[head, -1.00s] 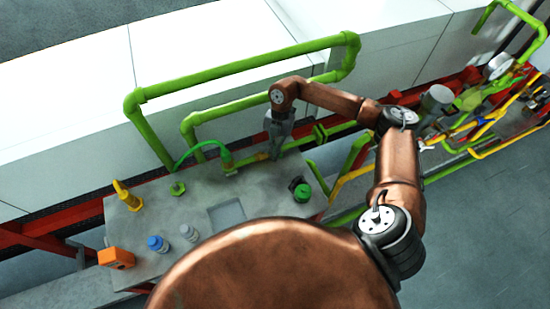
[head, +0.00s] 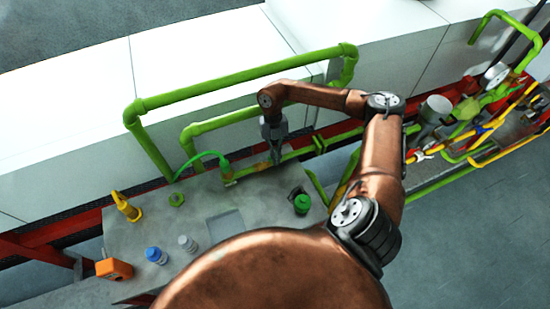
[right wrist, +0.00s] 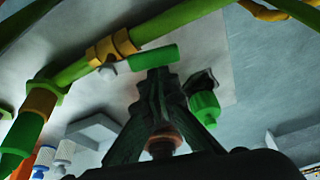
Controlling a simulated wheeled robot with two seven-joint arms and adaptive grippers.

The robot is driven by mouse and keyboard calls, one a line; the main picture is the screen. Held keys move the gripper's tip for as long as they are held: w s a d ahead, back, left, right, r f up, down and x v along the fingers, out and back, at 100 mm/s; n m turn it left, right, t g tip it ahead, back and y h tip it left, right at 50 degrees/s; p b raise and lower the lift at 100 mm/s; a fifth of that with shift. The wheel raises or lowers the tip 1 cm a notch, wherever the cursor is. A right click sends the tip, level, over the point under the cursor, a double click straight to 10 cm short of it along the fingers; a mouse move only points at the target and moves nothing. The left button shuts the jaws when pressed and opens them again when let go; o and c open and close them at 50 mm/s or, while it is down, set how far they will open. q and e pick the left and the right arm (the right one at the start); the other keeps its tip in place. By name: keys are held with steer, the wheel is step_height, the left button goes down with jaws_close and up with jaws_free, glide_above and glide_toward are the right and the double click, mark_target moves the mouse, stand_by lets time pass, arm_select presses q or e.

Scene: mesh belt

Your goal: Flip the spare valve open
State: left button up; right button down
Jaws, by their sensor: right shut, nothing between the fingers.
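A green pipe (right wrist: 200,12) with brass-coloured fittings (right wrist: 112,47) runs along the back edge of the grey bench; I take the valve to be on it. A short green handle-like bar (right wrist: 152,58) lies beside these fittings. My right gripper (right wrist: 157,76) is shut and empty, pointing down. Its fingertips overlap the lower edge of the green bar in the right wrist view; I cannot tell whether they touch. In the head view the right gripper (head: 276,158) is at the pipe, hiding part of it. My left gripper is not in view.
A green-bodied item (head: 302,204) with a dark top part stands on the grey bench (head: 260,195). A yellow item (head: 127,207), an orange box (head: 114,269) and blue (head: 156,255) and grey (head: 188,243) capped items stand at left. Green rails (head: 240,80) rise behind.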

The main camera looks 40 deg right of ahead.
steer(key=s+a+p, duration=0.2)
steer(key=s+a, duration=0.1)
steer(key=a, duration=0.1)
arm_select(q)
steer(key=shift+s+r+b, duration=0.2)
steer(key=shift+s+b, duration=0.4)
steer(key=shift+b, duration=0.2)
arm_select(e)
steer(key=v, duration=1)
steer(key=shift+d, duration=0.45)
